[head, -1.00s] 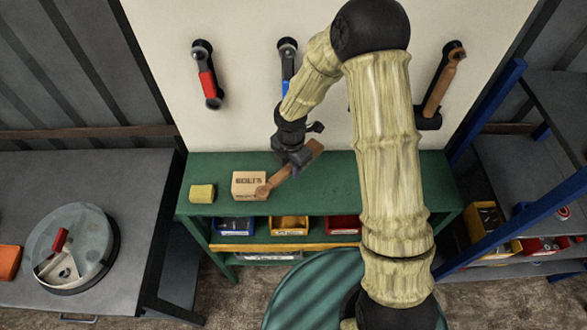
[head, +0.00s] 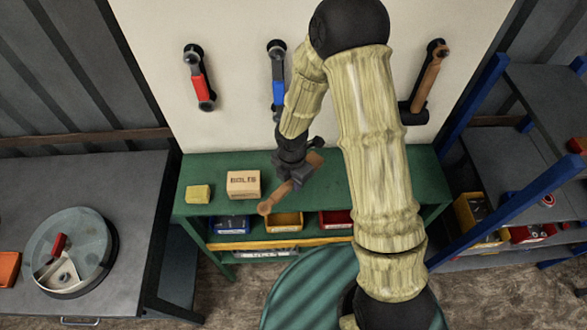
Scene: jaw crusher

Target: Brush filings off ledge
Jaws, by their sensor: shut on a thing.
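My gripper (head: 293,176) is at the end of my bamboo-like arm, over the green ledge (head: 215,170) of the shelf unit. It is shut on a wooden-handled brush (head: 279,196), held slanting, with its rounded handle end toward the lower left and its other end at the upper right behind the gripper. The bristles cannot be made out. Filings are too small to tell on the ledge. The ledge part behind my arm is hidden.
On the ledge stand a cardboard bolts box (head: 243,184) and a yellow sponge-like block (head: 198,194). Bins (head: 284,221) sit below. Tools with red (head: 201,88) and blue handles hang on the back wall. A grey table (head: 120,185) is left, a blue-framed rack (head: 497,80) right.

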